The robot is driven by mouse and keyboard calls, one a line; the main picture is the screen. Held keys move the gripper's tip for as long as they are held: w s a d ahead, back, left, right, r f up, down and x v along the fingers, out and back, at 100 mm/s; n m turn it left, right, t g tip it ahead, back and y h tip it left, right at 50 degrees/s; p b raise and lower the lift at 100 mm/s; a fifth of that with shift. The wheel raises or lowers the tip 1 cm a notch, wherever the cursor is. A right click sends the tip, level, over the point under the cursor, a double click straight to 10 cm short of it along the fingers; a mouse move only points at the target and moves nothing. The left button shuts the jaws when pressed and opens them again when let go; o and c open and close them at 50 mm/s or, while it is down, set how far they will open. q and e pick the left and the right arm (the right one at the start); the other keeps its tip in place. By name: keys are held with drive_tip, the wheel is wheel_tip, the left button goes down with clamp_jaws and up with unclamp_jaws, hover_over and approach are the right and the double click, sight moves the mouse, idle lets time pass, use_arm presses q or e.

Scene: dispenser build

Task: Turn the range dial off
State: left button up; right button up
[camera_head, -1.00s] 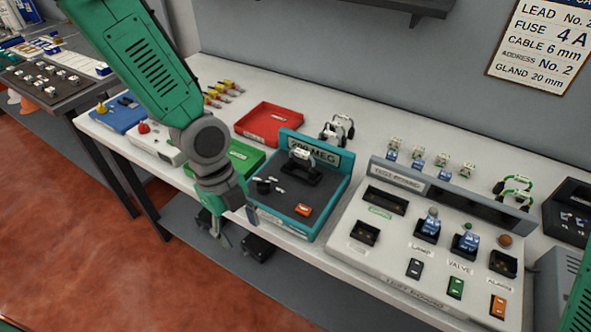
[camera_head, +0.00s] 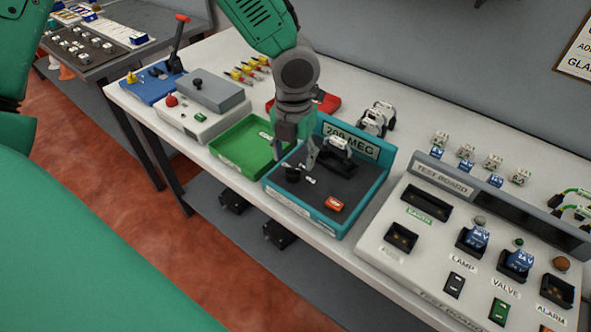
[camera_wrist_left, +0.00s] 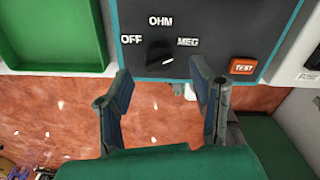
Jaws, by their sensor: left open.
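The teal meter box (camera_head: 345,226) stands on the bench with "200 MEG" on its upright panel. Its black range dial (camera_head: 292,172) shows larger in the wrist view (camera_wrist_left: 160,52), between the OFF and MEG labels, with OHM above. My left gripper (camera_head: 298,155) hangs over the dial side of the box. In the left wrist view its fingers (camera_wrist_left: 160,75) are open and apart, with the dial ahead between them and nothing held. My right gripper is not in view.
An orange TEST button (camera_head: 334,204) sits right of the dial on the box. A green tray (camera_head: 226,158) lies close on the left. The white test board (camera_head: 390,262) stands on the right. Grey and white boxes (camera_head: 205,120) are farther left.

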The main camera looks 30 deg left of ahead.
sight(292, 168)
use_arm(q)
drive_tip(key=f, duration=0.3)
drive_tip(key=shift+s+a+f, duration=0.1)
drive_tip(key=shift+a+f, duration=0.2)
drive_tip(key=shift+f, duration=0.1)
drive_tip(key=shift+d+f, duration=0.15)
drive_tip(key=shift+f, duration=0.15)
drive_tip(key=shift+d, duration=0.2)
drive_tip(key=shift+c, duration=0.3)
drive_tip(key=c, duration=0.8)
drive_tip(key=shift+c, duration=1.4)
drive_tip(key=shift+a, duration=0.2)
